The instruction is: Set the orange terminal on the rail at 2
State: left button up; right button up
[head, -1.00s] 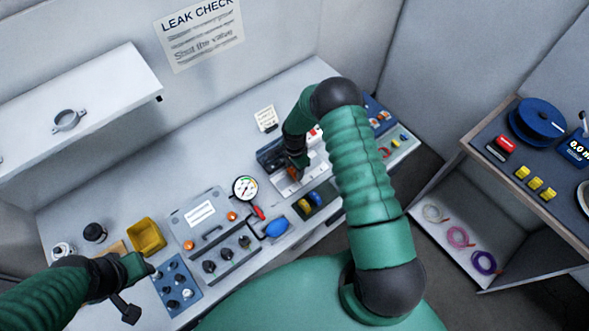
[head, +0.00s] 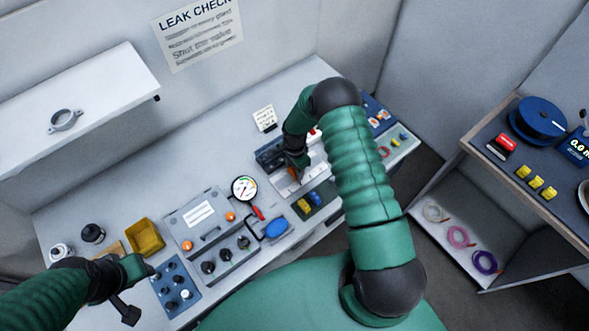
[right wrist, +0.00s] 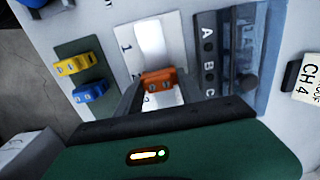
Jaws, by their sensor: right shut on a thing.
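In the right wrist view an orange terminal (right wrist: 158,78) is between the fingers of my right gripper (right wrist: 158,95), which is shut on it. It is over the white rail (right wrist: 150,40), beside the plate marked 1 near the top; the lower marks are partly hidden by the gripper. I cannot tell whether the terminal touches the rail. In the head view my right gripper (head: 293,172) points down at the rail, with the orange terminal just visible there. My left gripper (head: 140,274) is at the lower left above the bench; its fingers are too unclear to judge.
A green tray (right wrist: 80,48) with yellow and blue terminals lies beside the rail plate. A gauge (head: 245,188), a grey valve case (head: 200,218) and a yellow bin (head: 146,238) stand left along the bench.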

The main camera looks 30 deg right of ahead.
jog(key=o, duration=1.2)
jog(key=shift+r, duration=0.15)
jog(key=shift+r+p, duration=2.35)
jog(key=shift+r, duration=1.05)
